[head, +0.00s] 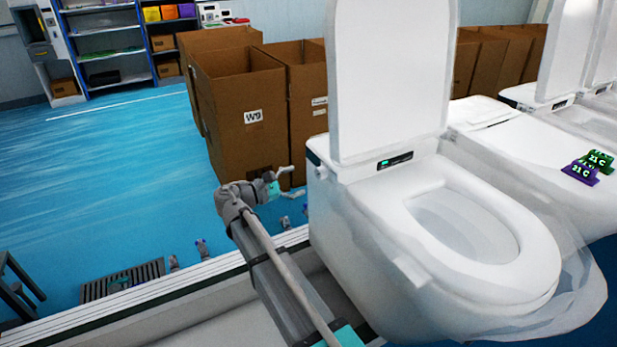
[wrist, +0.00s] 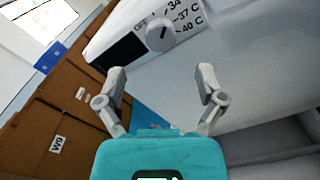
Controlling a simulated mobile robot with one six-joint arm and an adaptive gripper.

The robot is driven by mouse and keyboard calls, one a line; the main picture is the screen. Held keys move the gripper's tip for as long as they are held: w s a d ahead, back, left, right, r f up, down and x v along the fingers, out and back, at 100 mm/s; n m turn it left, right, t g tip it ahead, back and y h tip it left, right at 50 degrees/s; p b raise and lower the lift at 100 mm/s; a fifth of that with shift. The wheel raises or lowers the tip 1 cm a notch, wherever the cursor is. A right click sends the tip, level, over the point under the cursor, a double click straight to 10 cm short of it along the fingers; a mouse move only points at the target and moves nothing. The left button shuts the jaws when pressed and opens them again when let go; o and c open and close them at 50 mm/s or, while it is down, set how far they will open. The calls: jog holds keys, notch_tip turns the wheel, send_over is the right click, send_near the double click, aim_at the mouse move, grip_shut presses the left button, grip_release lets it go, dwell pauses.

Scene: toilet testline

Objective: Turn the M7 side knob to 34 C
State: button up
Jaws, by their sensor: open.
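The side knob (wrist: 162,32) is a small white round dial with a short dark slanted mark. Its scale shows 34, 37 C and 40 C; a label left of the knob is hard to read. I cannot tell which label the mark points at. In the head view the knob (head: 321,172) is a small bump on the near toilet's left side. This white toilet (head: 370,245) has its lid raised and a small dark display (head: 395,160). My gripper (wrist: 161,71) is open and empty, its fingertips apart from the knob; it also shows in the head view (head: 288,180), left of the toilet.
Open cardboard boxes (head: 240,105), one marked W9, stand behind the toilet. More white toilets (head: 540,150) are in line at the right, with purple and green 21 C tags (head: 581,173). Blue floor (head: 110,150) lies open at left.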

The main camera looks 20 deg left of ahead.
jog(key=shift+v, duration=2.15)
